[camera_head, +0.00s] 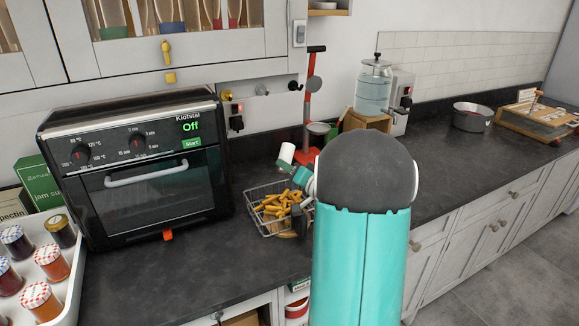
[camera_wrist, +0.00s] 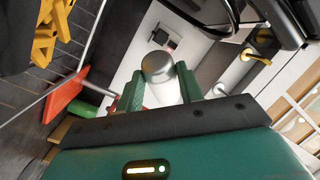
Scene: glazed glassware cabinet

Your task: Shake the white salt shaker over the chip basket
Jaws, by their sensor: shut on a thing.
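The white salt shaker (camera_head: 286,154) is tilted in my gripper (camera_head: 292,168), above the back of the chip basket. In the wrist view my green gripper (camera_wrist: 161,92) is shut on the shaker, whose grey metal cap (camera_wrist: 157,67) points away from the palm. The wire chip basket (camera_head: 262,229) stands on the dark counter and holds yellow chips (camera_head: 275,203). Some chips (camera_wrist: 50,30) also show at the upper left of the wrist view. My arm hides the right side of the basket.
A toaster oven (camera_head: 135,165) stands close left of the basket. A red stand (camera_head: 308,110) is behind my gripper. A tray of jars (camera_head: 62,285) is at the far left. A glass dispenser (camera_head: 373,88) and a pot (camera_head: 472,117) stand to the right. The counter in front of the basket is clear.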

